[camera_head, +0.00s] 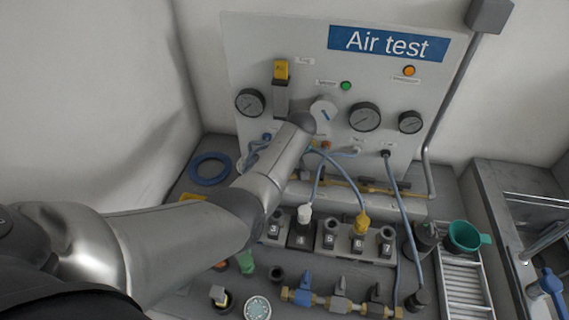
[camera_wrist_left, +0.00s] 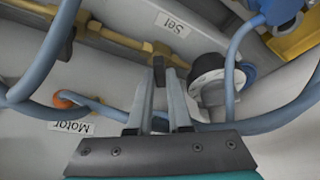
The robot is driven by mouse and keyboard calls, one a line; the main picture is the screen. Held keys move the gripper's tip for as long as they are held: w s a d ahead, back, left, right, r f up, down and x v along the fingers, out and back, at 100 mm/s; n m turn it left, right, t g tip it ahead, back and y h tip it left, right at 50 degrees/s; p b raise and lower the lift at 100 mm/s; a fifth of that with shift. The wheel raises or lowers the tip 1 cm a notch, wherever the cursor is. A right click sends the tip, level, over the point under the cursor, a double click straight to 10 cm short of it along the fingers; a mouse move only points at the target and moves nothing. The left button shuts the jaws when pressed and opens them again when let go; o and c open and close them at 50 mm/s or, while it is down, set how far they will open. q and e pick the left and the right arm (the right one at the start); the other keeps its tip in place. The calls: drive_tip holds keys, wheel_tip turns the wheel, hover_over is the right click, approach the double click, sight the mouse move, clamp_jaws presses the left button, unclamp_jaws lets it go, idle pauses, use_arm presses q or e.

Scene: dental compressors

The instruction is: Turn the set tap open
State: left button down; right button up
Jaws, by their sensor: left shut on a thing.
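In the left wrist view my left gripper (camera_wrist_left: 160,82) is shut on the small dark handle (camera_wrist_left: 158,68) of the set tap, its two grey fingers on either side of it. The handle stands out from a brass pipe (camera_wrist_left: 137,42) beside the "Set" label (camera_wrist_left: 172,24). Part of the handle is hidden by the fingers, and how far it is turned is hard to tell. In the head view my left arm reaches to the "Air test" panel (camera_head: 250,60) and hides the gripper and this tap. My right gripper is in neither view.
Blue hoses (camera_wrist_left: 232,70) loop close around my left gripper. A black and white round fitting (camera_wrist_left: 208,75) sits beside it. Another dark tap handle (camera_wrist_left: 66,44) is on the same pipe. Below the panel stand numbered blocks (camera_head: 330,240) and a brass valve assembly (camera_head: 340,303).

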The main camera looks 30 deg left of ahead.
use_arm(q)
drive_tip(key=shift+w+f+n+g+b, duration=0.15)
drive_tip(key=shift+n+g+b, duration=0.15)
drive_tip(key=shift+n+b, duration=0.55)
drive_tip(key=n+g+b, duration=0.1)
drive_tip(key=n+b, duration=0.1)
drive_tip(key=b, duration=0.1)
drive_tip(key=n+g+b, duration=0.1)
drive_tip(key=n+b, duration=0.2)
drive_tip(key=b, duration=0.1)
drive_tip(key=n+g+y+b, duration=0.1)
drive_tip(key=n+b, duration=0.2)
drive_tip(key=b, duration=0.1)
drive_tip(key=shift+w+d, duration=0.1)
drive_tip(key=shift+w, duration=0.15)
drive_tip(key=shift+n+g+b, duration=0.3)
drive_tip(key=shift+n+b, duration=0.55)
drive_tip(key=shift+b, duration=0.65)
drive_tip(key=c, duration=0.8)
unclamp_jaws()
drive_tip(key=shift+c, duration=0.2)
drive_tip(key=shift+r, duration=0.2)
